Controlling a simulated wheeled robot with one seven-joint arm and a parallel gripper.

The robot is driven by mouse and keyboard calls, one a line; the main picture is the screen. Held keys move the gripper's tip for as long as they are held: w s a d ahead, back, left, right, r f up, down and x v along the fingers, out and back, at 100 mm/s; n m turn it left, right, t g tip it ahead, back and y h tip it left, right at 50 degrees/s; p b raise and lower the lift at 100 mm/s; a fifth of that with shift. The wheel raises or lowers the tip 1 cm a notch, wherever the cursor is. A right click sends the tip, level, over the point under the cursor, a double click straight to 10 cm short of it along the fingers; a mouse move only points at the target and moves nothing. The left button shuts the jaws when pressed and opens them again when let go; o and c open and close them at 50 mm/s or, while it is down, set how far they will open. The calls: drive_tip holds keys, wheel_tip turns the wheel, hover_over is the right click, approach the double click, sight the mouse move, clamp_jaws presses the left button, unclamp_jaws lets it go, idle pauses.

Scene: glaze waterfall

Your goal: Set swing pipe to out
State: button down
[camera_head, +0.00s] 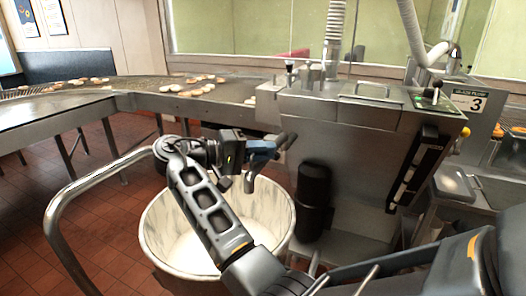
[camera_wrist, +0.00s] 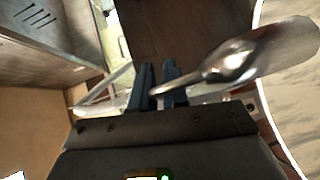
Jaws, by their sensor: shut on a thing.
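The swing pipe shows in the wrist view as a shiny metal spout (camera_wrist: 255,55), with a thinner part running down to the left at my fingertips. In the head view a short bent metal piece, apparently its outlet (camera_head: 250,183), points down over the white-lined bucket (camera_head: 151,232). My gripper (camera_head: 274,147) is at the left side of the steel machine, above the bucket. Its blue fingers (camera_wrist: 160,88) are close together in the wrist view, shut on the thin part of the pipe.
The steel glazing machine (camera_head: 335,110) stands right of the bucket, with a black cylinder (camera_head: 314,185) on its side. A bent steel rail (camera_head: 75,190) is at left. A conveyor (camera_head: 140,95) with doughnuts runs behind. Tiled floor is open at left.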

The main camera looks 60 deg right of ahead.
drive_tip(key=shift+w, duration=0.15)
idle(0.3)
drive_tip(key=c, duration=1.2)
unclamp_jaws()
drive_tip(key=b+v, duration=0.1)
drive_tip(key=v, duration=0.6)
drive_tip(key=shift+w+a, duration=0.25)
drive_tip(key=shift+w, duration=0.05)
